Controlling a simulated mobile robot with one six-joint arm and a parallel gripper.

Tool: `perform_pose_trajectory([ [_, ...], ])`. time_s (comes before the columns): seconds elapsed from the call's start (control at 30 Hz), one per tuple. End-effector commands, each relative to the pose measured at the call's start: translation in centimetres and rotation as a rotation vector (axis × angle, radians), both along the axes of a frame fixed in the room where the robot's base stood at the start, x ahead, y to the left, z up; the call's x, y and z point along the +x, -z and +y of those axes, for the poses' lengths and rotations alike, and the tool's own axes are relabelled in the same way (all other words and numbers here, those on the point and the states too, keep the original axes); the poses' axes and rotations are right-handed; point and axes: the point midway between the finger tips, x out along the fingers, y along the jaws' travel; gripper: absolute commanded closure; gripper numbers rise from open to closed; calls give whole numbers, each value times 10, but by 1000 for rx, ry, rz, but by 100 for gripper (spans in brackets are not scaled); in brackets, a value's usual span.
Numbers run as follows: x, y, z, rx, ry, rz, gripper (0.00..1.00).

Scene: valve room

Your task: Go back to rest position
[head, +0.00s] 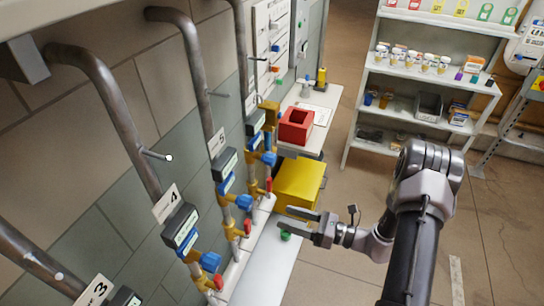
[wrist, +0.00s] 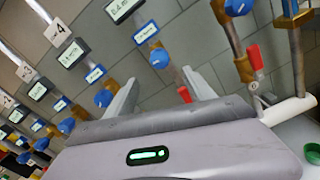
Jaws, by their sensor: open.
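My gripper (head: 300,225) is at the lower middle of the head view, held out toward the pipe wall and above the white bench. In the wrist view my gripper (wrist: 165,88) shows its two fingers spread apart with nothing between them. The valves with blue knobs and red levers stand beyond the fingertips. A blue knob (wrist: 159,58) shows beyond the gap between the fingers. My arm comes in from the lower right of the head view and is bent at the elbow.
Pipes with number plates, such as plate 4 (head: 167,203), line the left wall. A yellow box (head: 301,184) and a red box (head: 296,125) are behind the gripper. A stocked shelf (head: 421,75) stands at the back right. The floor (head: 350,195) between is open.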

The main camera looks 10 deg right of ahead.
Motion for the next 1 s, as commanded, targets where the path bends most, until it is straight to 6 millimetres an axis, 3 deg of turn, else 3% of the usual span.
perform_pose_trajectory([
  [0.07, 0, -8, 5, -24, -30, -17, 38],
  [0.17, -9, -43, 29, -153, -190, -99, 38],
  [0.3, -57, -103, 77, -488, -547, -297, 38],
  [0.43, -112, -136, 96, -846, -827, -512, 38],
  [0.6, -166, -163, 88, -1349, -1064, -834, 38],
  [0.7, -183, -178, 76, -1618, -1117, -1014, 38],
  [0.83, -193, -194, 64, -1853, -1118, -1172, 38],
  [1.0, -195, -203, 59, -1954, -1107, -1237, 38],
])
